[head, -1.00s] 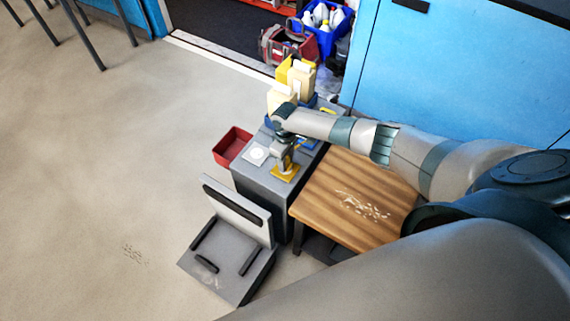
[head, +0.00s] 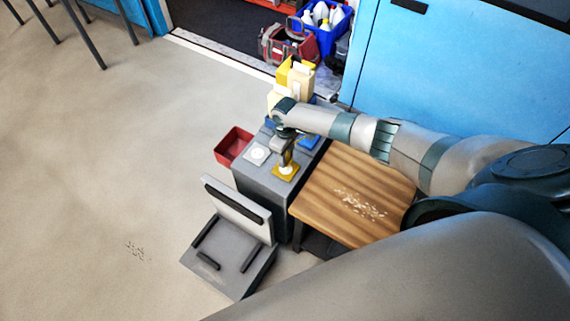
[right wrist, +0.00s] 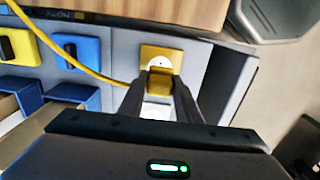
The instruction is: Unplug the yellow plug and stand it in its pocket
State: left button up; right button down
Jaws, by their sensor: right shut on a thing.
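The yellow plug (right wrist: 160,76) is between the fingertips of my right gripper (right wrist: 162,88), which is shut on it. In the right wrist view it shows in front of a yellow socket plate (right wrist: 148,50) with a round white face. A yellow cable (right wrist: 72,60) curves off to the left. In the head view my right gripper (head: 287,160) is just above the socket plate (head: 278,177), whose white face shows. A yellow piece with a dark slot (right wrist: 14,46) and a blue one (right wrist: 68,50) sit at left; I cannot tell which is the pocket. My left gripper is out of view.
The plate is on a grey cabinet (head: 262,184), beside a white plate (head: 256,154). Yellow and cream boxes (head: 300,80) stand behind. A red bin (head: 233,144) is at left, a wooden table (head: 345,190) at right.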

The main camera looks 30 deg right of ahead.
jog(key=shift+r+p, duration=0.45)
jog(key=shift+r, duration=0.15)
notch_tip(320, 180, up, 2)
jog(key=shift+r+p, duration=0.1)
jog(key=shift+p, duration=0.9)
jog(key=shift+r, duration=0.45)
